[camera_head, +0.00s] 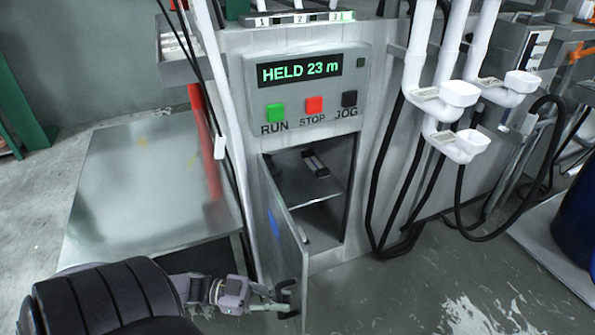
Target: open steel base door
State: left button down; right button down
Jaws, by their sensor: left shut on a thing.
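The steel base door (283,236) stands partly open under the control panel, swung out toward me on its left side. A blue mark shows on its face. The open compartment (325,215) behind it shows a shelf (307,187) with a dark and pale object (316,164) on it. My left gripper (286,297) is low at the door's outer side, near its free edge, and is shut on the door. Its exact hold, on a handle or the edge, is hard to tell. My right gripper is not in view.
The control panel (352,98) above reads HELD 23 m, with green, red and black buttons. A low metal table (140,185) stands left of the door. White pipes with cups (460,94) and black hoses hang at right. The floor (400,300) ahead is clear.

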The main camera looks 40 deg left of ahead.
pick_arm(q)
jog(key=shift+s+a, duration=0.45)
jog(key=shift+s, duration=0.2)
jog(key=c, duration=1.6)
grip_release()
jog(key=v, duration=1.2)
